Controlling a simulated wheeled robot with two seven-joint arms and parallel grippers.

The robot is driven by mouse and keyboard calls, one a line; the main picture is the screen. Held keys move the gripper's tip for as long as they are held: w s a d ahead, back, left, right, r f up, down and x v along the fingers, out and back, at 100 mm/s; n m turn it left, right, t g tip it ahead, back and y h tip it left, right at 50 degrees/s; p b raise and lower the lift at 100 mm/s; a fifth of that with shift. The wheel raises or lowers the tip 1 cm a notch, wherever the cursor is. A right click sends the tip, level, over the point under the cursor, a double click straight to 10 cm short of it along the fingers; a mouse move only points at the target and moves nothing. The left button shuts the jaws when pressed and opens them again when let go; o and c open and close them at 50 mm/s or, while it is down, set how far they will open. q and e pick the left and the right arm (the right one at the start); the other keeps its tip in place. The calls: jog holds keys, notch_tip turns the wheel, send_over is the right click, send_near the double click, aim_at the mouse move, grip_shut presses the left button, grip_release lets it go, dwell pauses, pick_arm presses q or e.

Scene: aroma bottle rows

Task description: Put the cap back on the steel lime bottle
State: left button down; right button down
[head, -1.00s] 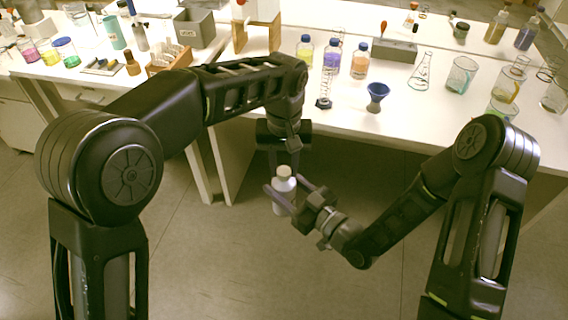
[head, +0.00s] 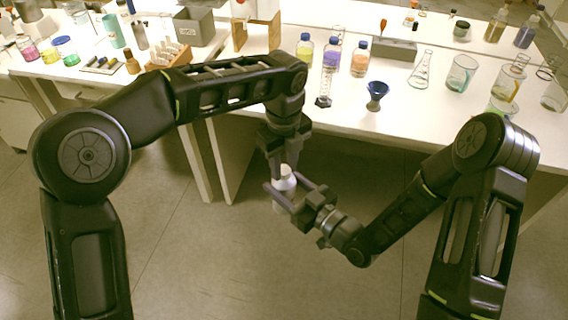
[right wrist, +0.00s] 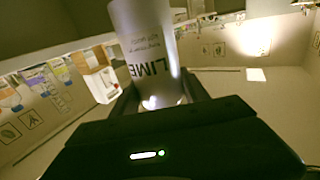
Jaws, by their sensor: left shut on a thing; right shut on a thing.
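The pale grey bottle (head: 281,200) stands upright in my right gripper (head: 287,190), held in the air in front of the bench. In the right wrist view the bottle (right wrist: 145,45) fills the space between the fingers and its label reads LIME. My left gripper (head: 284,164) points down from above, right over the bottle's top, and is shut on the beige cap (head: 284,169). The fingers hide most of the cap, and I cannot tell whether it is seated on the neck. The bottle's top is outside the right wrist view.
The white bench (head: 335,125) behind carries several capped bottles, a blue funnel (head: 376,95), a clear flask (head: 421,70) and beakers (head: 461,73). A second bench on the left holds a wooden rack (head: 168,57) and jars. The floor below the grippers is clear.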

pick_arm(q)
jog(key=m, duration=0.5)
jog(key=shift+m, duration=0.3)
jog(key=m, duration=0.5)
jog(key=shift+m, duration=0.3)
jog(key=m, duration=0.4)
jog(key=shift+f, duration=0.15)
jog(key=shift+m, duration=0.7)
jog(key=c, duration=1.1)
grip_release()
jog(key=shift+o, duration=0.2)
jog(key=shift+c, duration=0.2)
